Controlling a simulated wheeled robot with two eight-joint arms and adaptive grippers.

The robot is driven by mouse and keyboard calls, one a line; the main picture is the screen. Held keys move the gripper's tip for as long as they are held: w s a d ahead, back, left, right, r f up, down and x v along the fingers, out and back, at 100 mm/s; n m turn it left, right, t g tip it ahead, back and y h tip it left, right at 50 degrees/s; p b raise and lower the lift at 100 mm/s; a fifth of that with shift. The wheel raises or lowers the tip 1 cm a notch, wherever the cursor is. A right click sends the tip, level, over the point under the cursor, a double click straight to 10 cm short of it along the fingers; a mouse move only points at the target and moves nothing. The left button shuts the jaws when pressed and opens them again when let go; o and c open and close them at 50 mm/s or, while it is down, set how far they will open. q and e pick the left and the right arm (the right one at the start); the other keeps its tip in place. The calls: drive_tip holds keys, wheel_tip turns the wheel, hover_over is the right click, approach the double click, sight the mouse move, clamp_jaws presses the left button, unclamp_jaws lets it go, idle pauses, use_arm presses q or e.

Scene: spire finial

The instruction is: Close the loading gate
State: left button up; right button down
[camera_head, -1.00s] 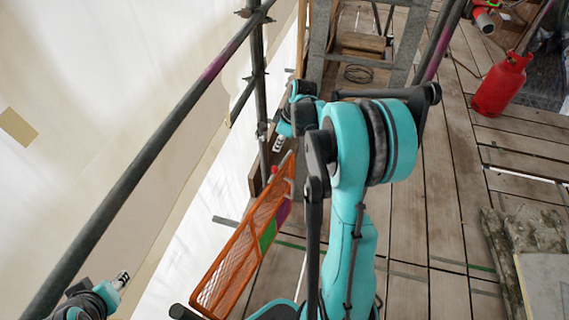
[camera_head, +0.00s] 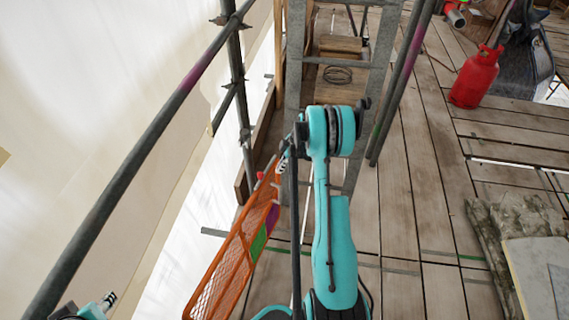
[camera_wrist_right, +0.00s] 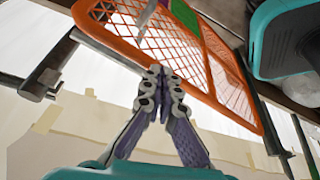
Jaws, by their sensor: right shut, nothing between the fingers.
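The loading gate (camera_head: 232,268) is an orange mesh frame with a green panel (camera_head: 259,243) and a purple panel (camera_head: 272,218). It runs slantwise along the left edge of the deck in the head view, and its mesh (camera_wrist_right: 165,42) fills the upper middle of the right wrist view. My right gripper (camera_wrist_right: 161,74) is shut and empty, with its fingertips in front of the mesh; whether they touch cannot be told. In the head view the right gripper (camera_head: 283,163) is small, by the gate's far end. My left gripper (camera_head: 108,300) is at the bottom left, away from the gate; its jaws are unclear.
A dark scaffold rail (camera_head: 130,168) and upright post (camera_head: 241,100) stand left of the gate, before pale sheeting. A grey ladder-like frame (camera_head: 294,60) stands beyond my right arm. A red gas cylinder (camera_head: 474,78) and stone slabs (camera_head: 530,265) are on the right. Plank deck between is clear.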

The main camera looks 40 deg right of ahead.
drive_tip(key=w+a, duration=0.1)
drive_tip(key=w+a+f+b, duration=0.1)
drive_tip(key=w+a, duration=0.1)
drive_tip(key=shift+a+f+b, duration=0.3)
drive_tip(key=shift+a, duration=0.05)
